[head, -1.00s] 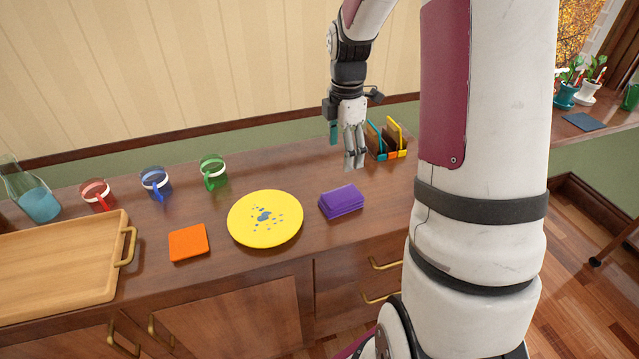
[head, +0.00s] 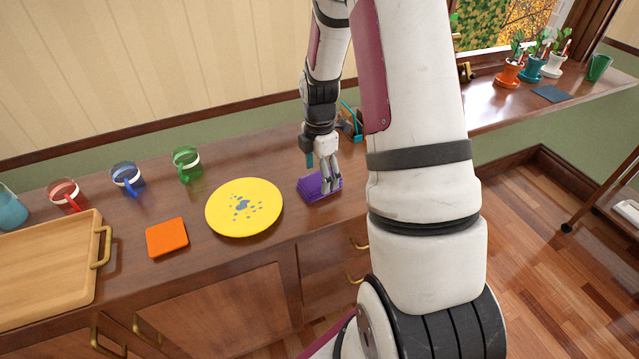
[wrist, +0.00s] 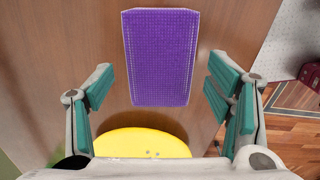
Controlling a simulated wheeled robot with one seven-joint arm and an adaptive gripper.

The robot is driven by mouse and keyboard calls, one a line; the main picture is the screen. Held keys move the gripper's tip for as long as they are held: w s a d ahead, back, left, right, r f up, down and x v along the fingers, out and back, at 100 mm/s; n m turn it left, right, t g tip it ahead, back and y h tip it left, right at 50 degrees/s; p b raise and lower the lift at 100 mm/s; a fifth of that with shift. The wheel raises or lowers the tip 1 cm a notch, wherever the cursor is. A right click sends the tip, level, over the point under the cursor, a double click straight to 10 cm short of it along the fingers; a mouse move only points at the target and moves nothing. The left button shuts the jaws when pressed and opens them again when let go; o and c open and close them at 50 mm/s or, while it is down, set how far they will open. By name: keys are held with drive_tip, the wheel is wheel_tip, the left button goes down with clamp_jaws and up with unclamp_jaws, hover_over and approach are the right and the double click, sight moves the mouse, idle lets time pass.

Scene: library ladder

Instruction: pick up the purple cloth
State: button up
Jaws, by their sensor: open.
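The folded purple cloth (head: 308,187) lies on the brown wooden counter, just right of the yellow plate. It also shows in the wrist view (wrist: 160,57), ahead of and between my fingers. My gripper (head: 328,188) is over the cloth in the head view and hides part of it. In the wrist view my gripper (wrist: 164,95) is open, with a green-padded finger on either side and nothing between the pads. I cannot tell how high the fingertips are above the cloth.
The yellow plate (head: 244,226) with blue spots is close to the cloth's left. An orange square (head: 167,238), a wooden tray (head: 50,262) and red (head: 67,196), blue (head: 128,180) and green (head: 187,164) mugs are further left. A small organiser (head: 352,122) stands behind my gripper.

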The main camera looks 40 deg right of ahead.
wheel_tip(320, 180, down, 2)
drive_tip(key=shift+f, duration=0.15)
drive_tip(key=c, duration=1.2)
drive_tip(key=shift+c, duration=0.2)
drive_tip(key=shift+r, duration=0.45)
drive_tip(key=r, duration=0.3)
drive_tip(key=shift+s, duration=0.25)
drive_tip(key=s+a+r, duration=0.1)
drive_tip(key=s+a, duration=0.2)
drive_tip(key=s, duration=1.2)
drive_tip(key=shift+a+p, duration=0.4)
drive_tip(key=shift+p, duration=0.05)
